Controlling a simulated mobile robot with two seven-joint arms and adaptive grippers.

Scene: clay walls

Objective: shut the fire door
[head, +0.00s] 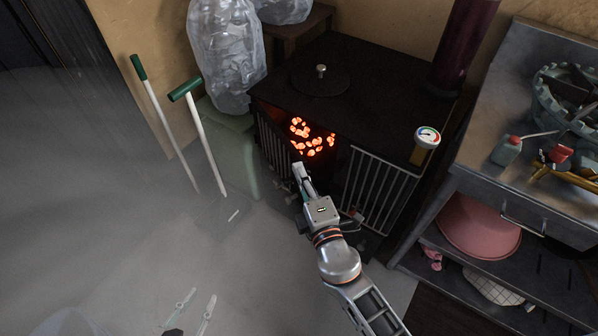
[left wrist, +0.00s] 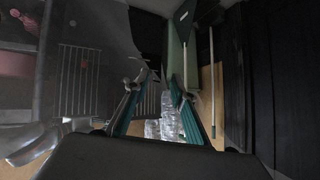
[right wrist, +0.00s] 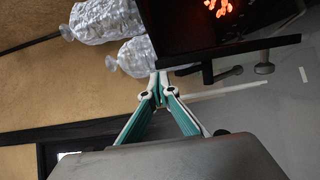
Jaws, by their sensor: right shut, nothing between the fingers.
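The black stove (head: 348,85) has glowing embers (head: 312,138) showing through a gap in its front. A barred panel (head: 273,143) stands angled at the left of the gap, apparently the open fire door. Another barred panel (head: 378,190) covers the right of the front. My right gripper (head: 299,170) is shut and empty, in front of the gap beside the left panel's free edge; contact cannot be told. In the right wrist view its tips (right wrist: 159,82) meet just below a dark edge with knobs (right wrist: 263,68). My left gripper (head: 196,298) is open and empty, low over the floor.
Two green-handled tools (head: 203,135) and a pale green box (head: 232,150) stand left of the stove, with clear wrapped bags (head: 226,55) behind. A gauge (head: 427,137) sits at the stove's right corner. A grey workbench (head: 480,165) stands right. Floor at left is clear.

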